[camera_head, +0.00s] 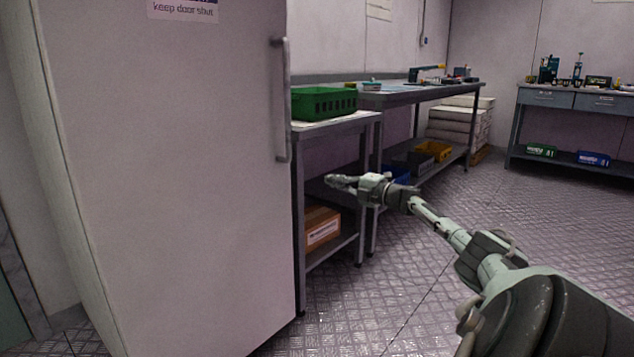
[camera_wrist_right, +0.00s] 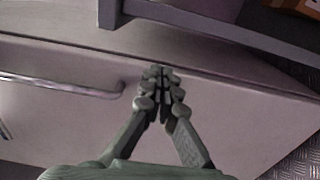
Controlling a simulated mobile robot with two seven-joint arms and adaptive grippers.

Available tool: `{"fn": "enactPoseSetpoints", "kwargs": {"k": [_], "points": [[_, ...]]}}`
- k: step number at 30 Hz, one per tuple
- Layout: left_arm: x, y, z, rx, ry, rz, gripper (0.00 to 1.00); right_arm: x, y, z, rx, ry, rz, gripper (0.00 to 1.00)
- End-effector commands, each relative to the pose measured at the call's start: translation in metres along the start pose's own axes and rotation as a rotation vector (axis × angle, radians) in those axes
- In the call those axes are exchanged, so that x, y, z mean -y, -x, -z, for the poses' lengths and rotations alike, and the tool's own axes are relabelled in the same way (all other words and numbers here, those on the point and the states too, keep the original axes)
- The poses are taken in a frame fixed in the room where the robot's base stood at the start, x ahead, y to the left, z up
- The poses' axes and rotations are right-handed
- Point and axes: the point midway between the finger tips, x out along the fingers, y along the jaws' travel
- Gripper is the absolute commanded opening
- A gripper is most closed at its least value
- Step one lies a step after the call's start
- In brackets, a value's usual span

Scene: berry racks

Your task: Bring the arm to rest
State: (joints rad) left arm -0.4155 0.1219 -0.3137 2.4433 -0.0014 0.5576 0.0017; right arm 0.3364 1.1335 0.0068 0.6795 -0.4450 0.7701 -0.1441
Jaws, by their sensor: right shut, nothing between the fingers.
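My right arm comes in from the lower right in the head view and stretches toward the middle. My right gripper (camera_head: 341,182) is at its end, shut and empty, in front of the small side table beside the cabinet. In the right wrist view the fingers of the gripper (camera_wrist_right: 161,88) are together with nothing between them. Behind them is the pale cabinet door, with its bar handle (camera_wrist_right: 75,86) to the left. My left gripper does not show in either view.
A tall pale cabinet (camera_head: 170,170) with a vertical handle (camera_head: 282,100) fills the left. A green crate (camera_head: 323,103) stands on the small table, with a cardboard box (camera_head: 321,228) below. Long workbenches stand behind. The patterned metal floor (camera_head: 350,310) is clear around the arm.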

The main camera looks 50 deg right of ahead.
Motion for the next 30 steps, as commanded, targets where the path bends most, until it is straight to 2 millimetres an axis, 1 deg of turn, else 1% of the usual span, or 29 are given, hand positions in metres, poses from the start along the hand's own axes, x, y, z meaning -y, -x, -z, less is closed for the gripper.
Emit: {"fn": "enactPoseSetpoints", "kwargs": {"k": [3,10,11,14,17,18,19,20,21,22,23,24,26,27,29,30], "points": [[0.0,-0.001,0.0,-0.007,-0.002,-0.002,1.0,0.001,0.004,-0.004,0.001,0.0,0.001,0.0],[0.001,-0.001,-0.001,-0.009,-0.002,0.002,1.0,0.001,0.004,-0.002,-0.002,-0.002,0.001,0.0],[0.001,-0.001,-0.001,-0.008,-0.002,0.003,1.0,0.003,0.002,0.001,-0.007,-0.004,0.001,0.0],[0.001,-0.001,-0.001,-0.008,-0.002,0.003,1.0,0.015,-0.008,0.024,-0.046,-0.023,0.002,0.0],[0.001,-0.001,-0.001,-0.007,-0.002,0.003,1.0,0.039,-0.025,0.074,-0.124,-0.066,0.002,0.0],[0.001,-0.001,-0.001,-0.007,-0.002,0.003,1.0,0.05,-0.032,0.1,-0.163,-0.09,0.002,0.0],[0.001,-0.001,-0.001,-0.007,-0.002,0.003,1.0,0.058,-0.036,0.121,-0.193,-0.111,0.0,0.0],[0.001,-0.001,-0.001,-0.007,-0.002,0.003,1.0,0.066,-0.04,0.143,-0.224,-0.134,-0.002,0.0],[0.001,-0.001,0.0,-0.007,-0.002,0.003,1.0,0.076,-0.044,0.172,-0.264,-0.164,-0.004,0.0],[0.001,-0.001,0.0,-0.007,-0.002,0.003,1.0,0.083,-0.046,0.194,-0.294,-0.188,-0.006,0.0],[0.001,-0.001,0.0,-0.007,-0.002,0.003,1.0,0.089,-0.048,0.217,-0.324,-0.214,-0.009,0.0],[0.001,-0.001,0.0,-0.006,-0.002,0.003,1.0,0.097,-0.048,0.247,-0.364,-0.249,-0.012,0.0],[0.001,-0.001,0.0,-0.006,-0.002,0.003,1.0,0.106,-0.046,0.291,-0.422,-0.305,-0.02,0.0],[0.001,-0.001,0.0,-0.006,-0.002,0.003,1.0,0.111,-0.043,0.322,-0.461,-0.345,-0.026,0.0],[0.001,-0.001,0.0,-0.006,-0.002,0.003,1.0,0.115,-0.036,0.367,-0.516,-0.409,-0.036,0.0],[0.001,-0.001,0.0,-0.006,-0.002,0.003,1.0,0.117,-0.029,0.398,-0.554,-0.455,-0.044,0.0]]}}
